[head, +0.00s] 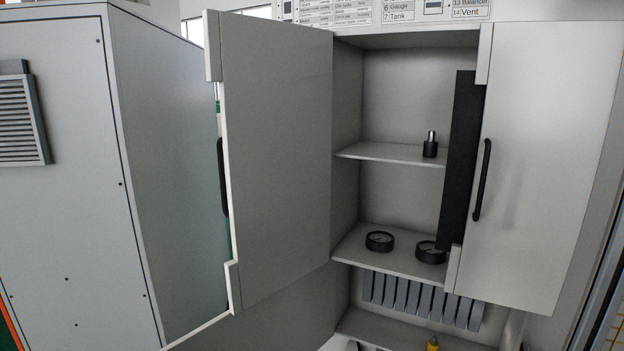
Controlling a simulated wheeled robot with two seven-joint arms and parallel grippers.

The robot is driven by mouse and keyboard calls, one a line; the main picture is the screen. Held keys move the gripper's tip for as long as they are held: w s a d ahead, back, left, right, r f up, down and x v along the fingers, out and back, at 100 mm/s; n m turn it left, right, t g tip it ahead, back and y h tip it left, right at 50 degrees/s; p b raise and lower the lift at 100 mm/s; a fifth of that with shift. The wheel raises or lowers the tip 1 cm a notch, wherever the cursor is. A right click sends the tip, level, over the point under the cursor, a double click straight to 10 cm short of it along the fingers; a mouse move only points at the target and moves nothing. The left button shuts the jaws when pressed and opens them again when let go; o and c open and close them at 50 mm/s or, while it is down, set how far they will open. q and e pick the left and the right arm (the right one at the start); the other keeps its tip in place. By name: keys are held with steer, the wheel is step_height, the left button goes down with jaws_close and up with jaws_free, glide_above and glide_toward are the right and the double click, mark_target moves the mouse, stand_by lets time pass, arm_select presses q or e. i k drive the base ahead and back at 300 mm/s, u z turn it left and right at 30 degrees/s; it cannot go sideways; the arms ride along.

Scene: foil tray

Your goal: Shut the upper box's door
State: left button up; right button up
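The upper box (400,95) is a grey wall cabinet with shelves. Its left door (280,160) stands wide open, swung out toward me, with its inner face showing. The dark handle (222,178) of that door shows at its outer edge. The right door (545,160) covers the right part of the box, with a black handle (482,180) near its left edge; I cannot tell whether it is fully shut. A tall black panel (462,160) shows beside that edge. Neither of my grippers is in view.
A small black cylinder (430,148) stands on the upper shelf (385,152). Two round gauges (380,241) (430,252) lie on the lower shelf. Grey slats (420,300) and a yellow object (433,344) are below. A large grey cabinet (75,190) stands at the left.

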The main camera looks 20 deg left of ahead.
mark_target(274, 78)
steer(key=z, duration=3)
steer(key=k, duration=2.55)
steer(key=u, duration=1.7)
steer(key=i, duration=1)
